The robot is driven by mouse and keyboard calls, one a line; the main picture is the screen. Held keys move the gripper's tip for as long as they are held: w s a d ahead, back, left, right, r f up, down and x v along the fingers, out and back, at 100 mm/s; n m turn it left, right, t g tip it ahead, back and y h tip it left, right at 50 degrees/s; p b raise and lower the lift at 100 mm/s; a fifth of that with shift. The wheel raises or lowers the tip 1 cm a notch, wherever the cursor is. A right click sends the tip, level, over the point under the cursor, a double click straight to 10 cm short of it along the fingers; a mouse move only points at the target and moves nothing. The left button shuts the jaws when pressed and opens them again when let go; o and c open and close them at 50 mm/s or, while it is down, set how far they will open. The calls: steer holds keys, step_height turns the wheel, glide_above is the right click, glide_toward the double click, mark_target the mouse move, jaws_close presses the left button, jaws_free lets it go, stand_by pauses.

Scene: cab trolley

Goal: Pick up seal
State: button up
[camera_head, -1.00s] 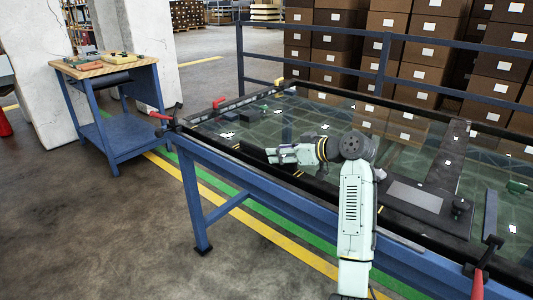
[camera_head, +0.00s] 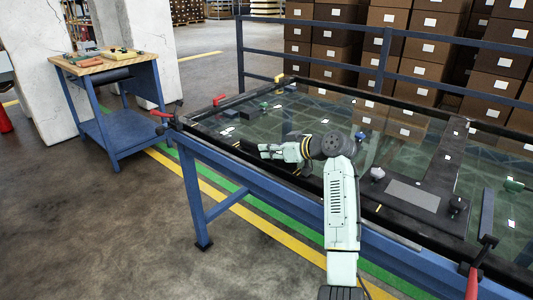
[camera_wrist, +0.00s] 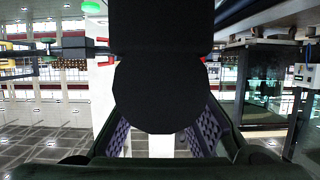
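I cannot tell for sure which thing is the seal. My gripper (camera_head: 271,151) is over the near left part of the glass-topped trolley (camera_head: 240,158) in the head view, pointing left. In the wrist view its two fingers (camera_wrist: 161,145) with purple patterned pads stand apart. A large black shape (camera_wrist: 160,60) fills the middle of that view and hides what lies behind it. I cannot tell whether it is my own part or an object. No held thing shows in the head view.
A blue side table (camera_head: 118,125) with small tools stands at left. Red clamps (camera_head: 162,114) sit at the trolley's corners. Knobs (camera_head: 377,173) stand on the trolley top. A blue railing (camera_head: 385,50) and stacked boxes (camera_head: 336,38) are behind. The floor at left front is clear.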

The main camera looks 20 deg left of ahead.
jaws_close()
steer(key=shift+r, duration=0.45)
steer(key=r, duration=0.1)
steer(key=a+r+b, duration=0.1)
steer(key=shift+s+r, duration=0.15)
steer(key=shift+r, duration=0.15)
steer(key=s+a+b, duration=0.1)
steer(key=s+a, duration=0.1)
steer(key=a, duration=0.5)
steer(key=s+a+r+b, duration=0.1)
steer(key=s+a+b, duration=0.1)
steer(key=a, duration=0.5)
steer(key=shift+s+a+r, duration=0.15)
steer(key=shift+s+r, duration=0.1)
steer(key=shift+s, duration=0.05)
